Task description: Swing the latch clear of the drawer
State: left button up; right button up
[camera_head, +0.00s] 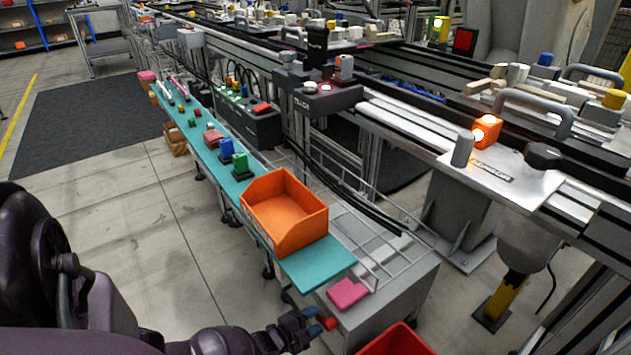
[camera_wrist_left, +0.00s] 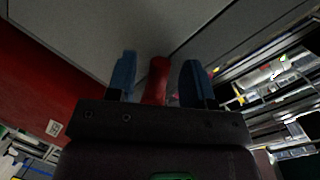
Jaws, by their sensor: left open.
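A small red latch (camera_head: 328,323) shows at the left edge of a grey cabinet (camera_head: 395,298) in the head view. In the left wrist view the red latch (camera_wrist_left: 157,80) stands against a grey panel (camera_wrist_left: 190,25). My left gripper (camera_head: 309,322) is at the latch. Its two blue fingers (camera_wrist_left: 157,82) are apart, with the latch between them and a gap visible on each side. Whether either finger touches it I cannot tell. The drawer front is not clearly visible in the head view. My right gripper is out of view.
A pink block (camera_head: 347,293) lies on the cabinet top. A red bin (camera_head: 398,341) stands beside it at the bottom edge. An orange bin (camera_head: 288,212) sits on the teal shelf (camera_head: 318,264) behind. A wire rack (camera_head: 350,195) is near.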

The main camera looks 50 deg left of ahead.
pick_arm(q)
jog(key=shift+w, duration=0.15)
jog(key=shift+c, duration=0.3)
grip_shut()
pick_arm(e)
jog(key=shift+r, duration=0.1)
